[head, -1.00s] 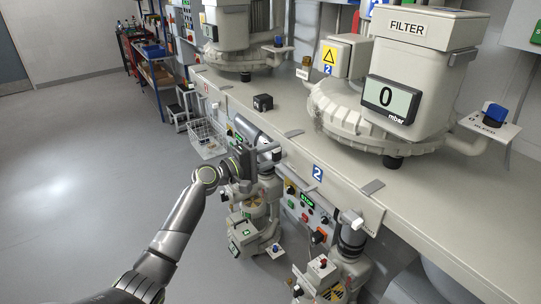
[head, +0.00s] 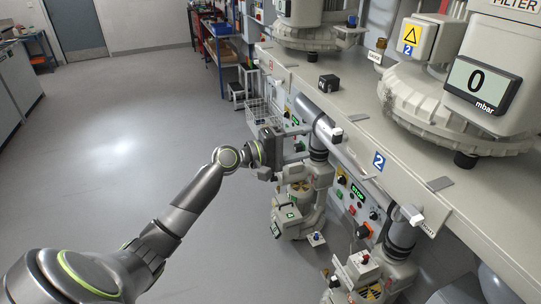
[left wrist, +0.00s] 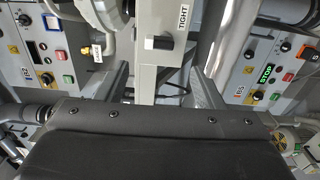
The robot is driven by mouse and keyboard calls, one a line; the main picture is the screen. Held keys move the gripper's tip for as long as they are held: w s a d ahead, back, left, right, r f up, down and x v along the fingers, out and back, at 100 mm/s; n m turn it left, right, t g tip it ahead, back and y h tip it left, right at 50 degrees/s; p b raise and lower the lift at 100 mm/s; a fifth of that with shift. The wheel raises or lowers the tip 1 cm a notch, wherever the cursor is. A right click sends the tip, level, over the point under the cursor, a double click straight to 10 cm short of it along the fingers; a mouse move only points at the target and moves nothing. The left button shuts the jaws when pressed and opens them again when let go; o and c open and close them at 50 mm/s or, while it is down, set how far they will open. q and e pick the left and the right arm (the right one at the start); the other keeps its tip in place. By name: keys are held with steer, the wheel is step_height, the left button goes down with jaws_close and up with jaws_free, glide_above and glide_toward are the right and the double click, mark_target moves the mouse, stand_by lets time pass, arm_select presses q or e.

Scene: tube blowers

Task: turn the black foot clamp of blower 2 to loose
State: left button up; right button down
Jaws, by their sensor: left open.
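Blower 2 is the large pale machine (head: 455,108) on the bench at the right in the head view, with a black foot (head: 466,160) under it. In the left wrist view a black clamp handle (left wrist: 158,43) sits on a pale plate beside a TIGHT label (left wrist: 183,19). I cannot tell whether it belongs to blower 2. My left gripper (head: 290,146) is in front of the bench's lower side, left of the pale pipes. In the left wrist view its fingers (left wrist: 160,88) are apart and empty, with the black handle seen beyond the gap. My right gripper is out of view.
A wire basket (head: 262,113) hangs behind my gripper. Open floor lies left.

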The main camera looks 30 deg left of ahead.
arm_select(q)
steer(key=b+v, duration=0.2)
steer(key=v, duration=0.6)
steer(key=shift+s+a+b, duration=0.15)
steer(key=shift+s+b, duration=0.05)
steer(key=shift+b, duration=0.2)
